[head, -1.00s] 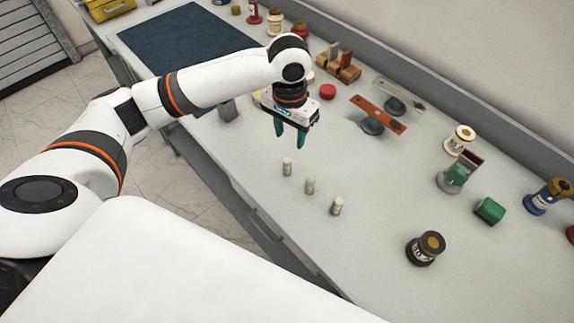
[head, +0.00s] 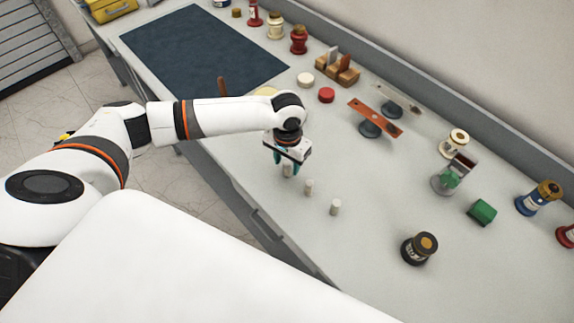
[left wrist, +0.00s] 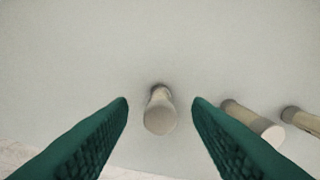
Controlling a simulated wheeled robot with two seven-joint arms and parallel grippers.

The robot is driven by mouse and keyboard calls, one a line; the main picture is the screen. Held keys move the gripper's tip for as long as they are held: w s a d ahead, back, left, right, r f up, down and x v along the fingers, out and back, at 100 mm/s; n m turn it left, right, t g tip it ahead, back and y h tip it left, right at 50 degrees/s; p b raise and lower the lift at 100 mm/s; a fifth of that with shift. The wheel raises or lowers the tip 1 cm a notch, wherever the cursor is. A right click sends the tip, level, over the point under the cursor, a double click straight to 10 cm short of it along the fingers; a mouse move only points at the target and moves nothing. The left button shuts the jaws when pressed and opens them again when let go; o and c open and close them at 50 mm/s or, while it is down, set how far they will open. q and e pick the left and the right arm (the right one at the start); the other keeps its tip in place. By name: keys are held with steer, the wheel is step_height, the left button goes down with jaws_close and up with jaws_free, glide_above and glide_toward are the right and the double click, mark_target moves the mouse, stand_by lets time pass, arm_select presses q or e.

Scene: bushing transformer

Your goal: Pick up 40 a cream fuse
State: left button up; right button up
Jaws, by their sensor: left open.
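Three small cream fuses stand upright in a row on the light grey bench. The leftmost cream fuse (head: 287,171) is at my left gripper (head: 286,170); the middle fuse (head: 309,188) and the right fuse (head: 335,207) stand apart from it. In the left wrist view, that fuse (left wrist: 160,112) appears between the two green fingers of my left gripper (left wrist: 160,105), with a gap on each side. The fingers are open. The other two fuses show to the right, the nearer one (left wrist: 252,122) partly behind the right finger. My right gripper is not in view.
On the bench (head: 300,245) stand a black-and-gold jar (head: 419,248), a green block (head: 482,212) and an orange-brown plate on a stand (head: 375,118). A red lid (head: 326,95) and a dark mat (head: 205,55) are farther back. The bench's front edge runs close to the fuses.

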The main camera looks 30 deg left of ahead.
mark_target(287, 163)
arm_select(q)
steer(key=shift+f, duration=0.35)
jaws_close()
steer(key=shift+r, duration=0.1)
step_height(287, 163, up, 10)
steer(key=b, duration=0.2)
